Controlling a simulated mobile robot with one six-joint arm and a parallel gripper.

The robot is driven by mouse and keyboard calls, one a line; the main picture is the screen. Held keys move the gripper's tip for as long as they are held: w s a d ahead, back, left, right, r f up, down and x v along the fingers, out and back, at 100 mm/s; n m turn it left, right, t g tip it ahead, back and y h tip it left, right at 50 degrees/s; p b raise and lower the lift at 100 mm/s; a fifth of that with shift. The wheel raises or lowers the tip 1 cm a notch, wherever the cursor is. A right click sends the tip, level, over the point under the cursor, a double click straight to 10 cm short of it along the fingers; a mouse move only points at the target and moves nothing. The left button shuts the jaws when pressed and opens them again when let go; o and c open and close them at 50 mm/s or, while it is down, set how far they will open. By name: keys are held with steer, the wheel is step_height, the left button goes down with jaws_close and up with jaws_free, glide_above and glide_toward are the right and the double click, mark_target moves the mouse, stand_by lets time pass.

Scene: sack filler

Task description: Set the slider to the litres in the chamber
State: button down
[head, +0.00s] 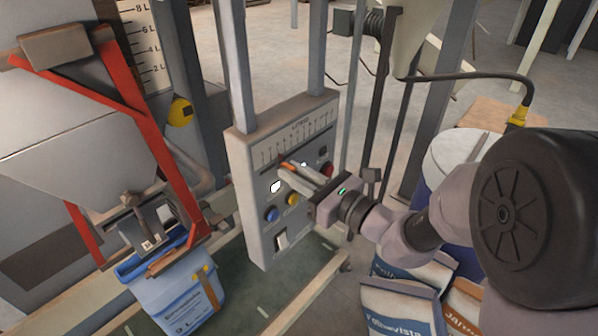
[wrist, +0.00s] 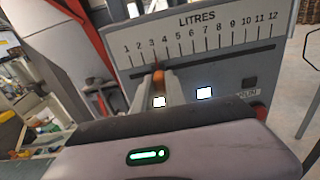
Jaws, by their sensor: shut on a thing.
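The grey control panel (head: 252,205) has a LITRES scale, which reads 1 to 12 in the wrist view (wrist: 215,40). The orange slider knob (wrist: 158,77) sits in its slot near the 3 mark. My gripper (wrist: 160,88) is shut on this knob, one finger on each side. In the head view my gripper (head: 300,172) reaches the panel from the right and partly covers the slot. I cannot make out a clear fill level.
Below the slot are a blue button (head: 271,214), a yellow button (head: 292,199), a red button (head: 327,170) and a white switch (head: 281,240). A blue sack (head: 180,300) hangs under the spout at left. Printed sacks (head: 400,305) stand at lower right.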

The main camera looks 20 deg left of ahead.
steer(key=shift+s, duration=0.15)
steer(key=c, duration=1.4)
jaws_free()
steer(key=shift+w, duration=0.2)
steer(key=shift+o, duration=0.2)
steer(key=shift+s, duration=0.1)
steer(key=b+v, duration=0.1)
steer(key=v, duration=1.6)
steer(key=shift+d, duration=0.2)
steer(key=shift+s, duration=0.15)
